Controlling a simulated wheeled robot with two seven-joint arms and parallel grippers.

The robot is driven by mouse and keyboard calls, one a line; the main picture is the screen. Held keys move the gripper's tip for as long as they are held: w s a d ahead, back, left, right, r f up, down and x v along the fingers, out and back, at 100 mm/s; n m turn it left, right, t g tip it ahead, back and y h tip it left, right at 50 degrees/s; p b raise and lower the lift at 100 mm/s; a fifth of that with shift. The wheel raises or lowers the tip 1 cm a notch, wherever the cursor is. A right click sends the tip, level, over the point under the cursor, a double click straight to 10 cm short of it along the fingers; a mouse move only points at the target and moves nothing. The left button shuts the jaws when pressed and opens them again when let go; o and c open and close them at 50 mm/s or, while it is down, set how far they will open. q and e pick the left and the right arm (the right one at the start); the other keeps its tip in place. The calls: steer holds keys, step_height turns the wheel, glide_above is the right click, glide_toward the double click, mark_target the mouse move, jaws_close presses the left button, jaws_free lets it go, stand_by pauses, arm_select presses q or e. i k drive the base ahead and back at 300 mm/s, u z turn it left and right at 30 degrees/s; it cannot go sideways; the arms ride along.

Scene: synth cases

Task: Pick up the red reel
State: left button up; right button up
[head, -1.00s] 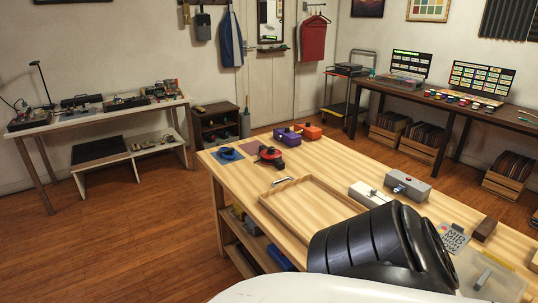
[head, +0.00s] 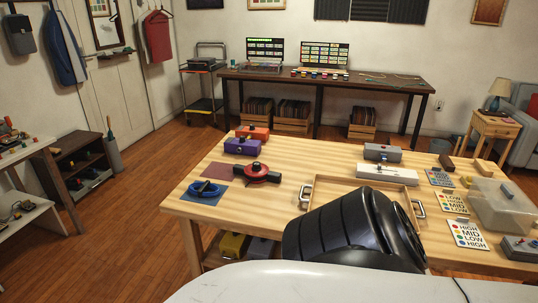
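The red reel (head: 257,173), a red disc with a black hub and a black arm sticking out, lies on the wooden table (head: 290,160) toward its left side. It is beside a dark red mat (head: 219,170), near or just over the mat's right edge. A blue reel (head: 206,188) with a black part lies on a blue mat (head: 196,197) in front and to the left. A large black link of mine stands in the foreground and covers part of a wooden tray (head: 310,183). Neither gripper is in view.
Purple (head: 243,146) and orange (head: 253,133) boxes sit behind the red reel. Right of it are a grey box (head: 382,153), a white device (head: 387,174), printed cards (head: 467,234) and a clear bin (head: 503,206). Table in front of the reel is clear.

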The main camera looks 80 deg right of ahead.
mark_target(264, 175)
steer(key=z, duration=1.05)
steer(key=i, duration=1.2)
steer(key=z, duration=1.3)
